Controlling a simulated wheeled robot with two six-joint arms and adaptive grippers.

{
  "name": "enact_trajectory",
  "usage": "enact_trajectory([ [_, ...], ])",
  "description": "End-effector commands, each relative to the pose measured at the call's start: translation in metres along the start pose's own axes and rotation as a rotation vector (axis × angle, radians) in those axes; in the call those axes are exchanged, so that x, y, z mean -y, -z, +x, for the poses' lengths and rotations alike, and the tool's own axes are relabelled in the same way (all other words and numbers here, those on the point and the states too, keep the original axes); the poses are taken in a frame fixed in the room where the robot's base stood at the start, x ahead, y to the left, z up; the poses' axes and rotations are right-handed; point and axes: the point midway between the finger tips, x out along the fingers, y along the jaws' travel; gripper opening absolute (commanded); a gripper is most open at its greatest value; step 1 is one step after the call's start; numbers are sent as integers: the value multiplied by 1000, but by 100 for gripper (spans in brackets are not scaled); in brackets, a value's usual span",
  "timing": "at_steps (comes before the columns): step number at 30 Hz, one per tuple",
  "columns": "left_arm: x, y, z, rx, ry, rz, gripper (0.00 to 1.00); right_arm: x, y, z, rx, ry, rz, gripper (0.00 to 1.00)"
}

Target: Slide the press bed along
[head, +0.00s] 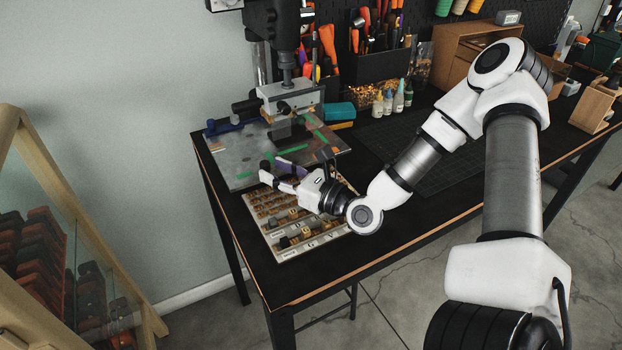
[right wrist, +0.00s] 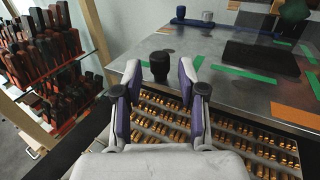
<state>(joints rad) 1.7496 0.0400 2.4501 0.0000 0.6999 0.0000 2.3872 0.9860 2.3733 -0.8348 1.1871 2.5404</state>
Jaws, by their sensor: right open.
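The stamping press (head: 285,75) stands at the back left of the black table. Below its head is a flat grey bed plate (head: 235,155) with green and orange strips; the plate also shows in the right wrist view (right wrist: 190,45). A black knob (right wrist: 159,66) stands at the plate's near edge. My right gripper (head: 273,170) is open and empty at that edge. In the right wrist view its two purple-padded fingers (right wrist: 160,80) stand either side of the knob, which appears between and beyond them; I cannot tell whether they touch it. My left gripper is out of view.
A tray of small brass type pieces (head: 285,245) lies below my right gripper, near the table's front edge. Several small bottles (head: 392,103) and a tool holder (head: 375,65) stand behind. A wooden rack (head: 75,270) is at the left. A dark cutting mat (head: 440,150) lies to the right.

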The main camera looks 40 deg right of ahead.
Motion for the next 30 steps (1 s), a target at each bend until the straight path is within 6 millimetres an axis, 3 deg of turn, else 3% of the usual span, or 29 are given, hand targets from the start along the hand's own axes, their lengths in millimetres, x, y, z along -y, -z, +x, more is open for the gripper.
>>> enact_trajectory([
  [1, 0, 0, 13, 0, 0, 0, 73, -1, 6, 8, 2, -4, -7, 41],
  [4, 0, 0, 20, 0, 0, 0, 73, -1, 2, 20, 3, -1, -4, 37],
  [7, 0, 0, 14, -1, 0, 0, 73, 0, -1, 18, 2, 1, 1, 2],
  [8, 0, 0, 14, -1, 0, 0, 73, 0, -1, 18, 2, 1, 1, 0],
  [16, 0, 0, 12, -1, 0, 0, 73, -1, -3, 15, 4, 2, 1, 0],
  [30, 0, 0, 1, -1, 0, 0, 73, -17, -4, -14, 6, 3, 2, 0],
])
